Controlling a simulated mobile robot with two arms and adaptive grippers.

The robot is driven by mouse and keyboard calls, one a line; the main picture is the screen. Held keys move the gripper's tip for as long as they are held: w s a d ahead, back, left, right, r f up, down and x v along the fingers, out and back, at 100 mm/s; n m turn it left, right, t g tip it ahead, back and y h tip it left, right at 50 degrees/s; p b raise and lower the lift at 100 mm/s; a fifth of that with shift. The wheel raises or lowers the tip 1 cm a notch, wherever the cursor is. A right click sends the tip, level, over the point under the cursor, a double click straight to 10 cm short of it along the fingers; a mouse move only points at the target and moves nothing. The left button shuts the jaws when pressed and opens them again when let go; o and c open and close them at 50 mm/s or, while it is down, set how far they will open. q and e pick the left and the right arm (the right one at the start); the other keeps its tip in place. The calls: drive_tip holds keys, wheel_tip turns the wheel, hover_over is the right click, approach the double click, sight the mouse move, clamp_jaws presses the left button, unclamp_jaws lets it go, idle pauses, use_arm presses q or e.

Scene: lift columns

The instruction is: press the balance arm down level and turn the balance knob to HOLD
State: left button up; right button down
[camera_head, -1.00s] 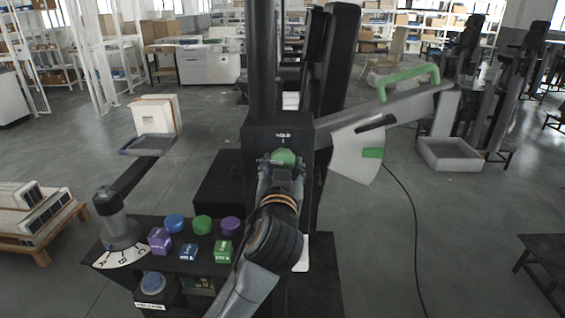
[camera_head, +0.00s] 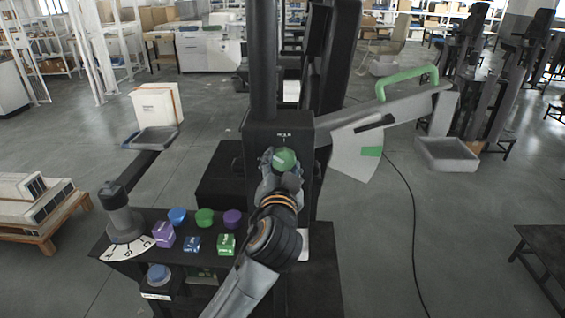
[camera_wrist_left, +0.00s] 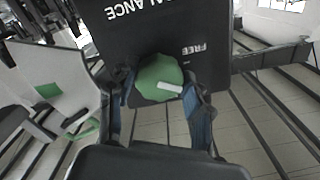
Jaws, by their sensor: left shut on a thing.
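The green balance knob (camera_head: 284,158) sits on the front of the dark column box, under a HOLD label. My left gripper (camera_head: 283,166) is shut on it. In the left wrist view the knob (camera_wrist_left: 158,78) is between the fingers of the gripper (camera_wrist_left: 160,95), and its white pointer bar shows near a FREE label. The balance arm (camera_head: 350,150) is a pale grey plate right of the box. It slopes up to the right, not level, with a green handle (camera_head: 409,78) on top and a grey tray (camera_head: 447,155) at its far end. My right gripper is not in view.
A dark console with blue, green and purple buttons (camera_head: 204,218) and a lever (camera_head: 118,215) on a lettered dial stands at left. A white box (camera_head: 157,104) rests on a tray behind it. A black cable (camera_head: 413,220) runs along the open floor at right.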

use_arm(q)
drive_tip(key=o, duration=1.1)
drive_tip(key=s, duration=1.2)
